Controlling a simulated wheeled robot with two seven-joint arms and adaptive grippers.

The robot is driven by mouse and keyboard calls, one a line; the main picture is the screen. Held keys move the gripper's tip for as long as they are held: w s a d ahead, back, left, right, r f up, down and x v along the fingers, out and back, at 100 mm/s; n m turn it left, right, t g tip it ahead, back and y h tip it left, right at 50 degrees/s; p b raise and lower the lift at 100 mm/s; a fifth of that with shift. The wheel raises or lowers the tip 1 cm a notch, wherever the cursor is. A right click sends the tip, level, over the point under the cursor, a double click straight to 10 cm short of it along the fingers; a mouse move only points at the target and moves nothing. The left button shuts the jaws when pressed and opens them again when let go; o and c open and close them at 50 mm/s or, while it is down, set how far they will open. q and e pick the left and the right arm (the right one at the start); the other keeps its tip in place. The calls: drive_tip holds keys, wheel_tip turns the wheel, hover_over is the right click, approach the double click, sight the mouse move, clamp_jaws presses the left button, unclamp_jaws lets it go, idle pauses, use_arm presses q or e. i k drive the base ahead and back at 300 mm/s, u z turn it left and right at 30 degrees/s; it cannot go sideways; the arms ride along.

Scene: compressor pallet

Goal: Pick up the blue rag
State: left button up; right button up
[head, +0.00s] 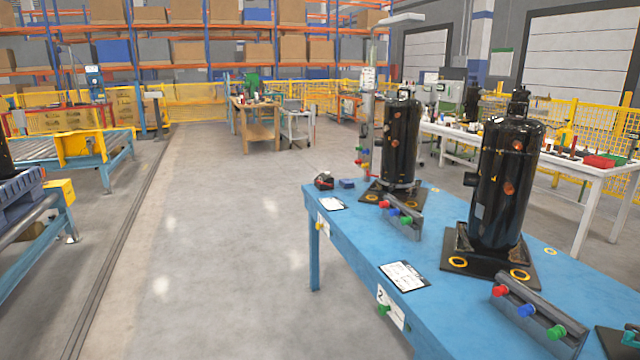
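A small dark blue item (347,184), which may be the blue rag, lies near the far left corner of the blue table (350,240). It is too small to tell for sure. It sits beside a small red and black object (324,181), left of the farther black compressor (400,145). Neither of my grippers shows in the head view.
A nearer black compressor (505,185) stands on a dark base plate. Grey blocks with coloured knobs (540,315) and clipboards (404,276) lie along the table's front side. The grey floor (210,230) left of the table is clear. A conveyor (65,225) stands at the left.

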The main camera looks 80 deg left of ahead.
sight(345, 183)
drive_tip(key=u, duration=2)
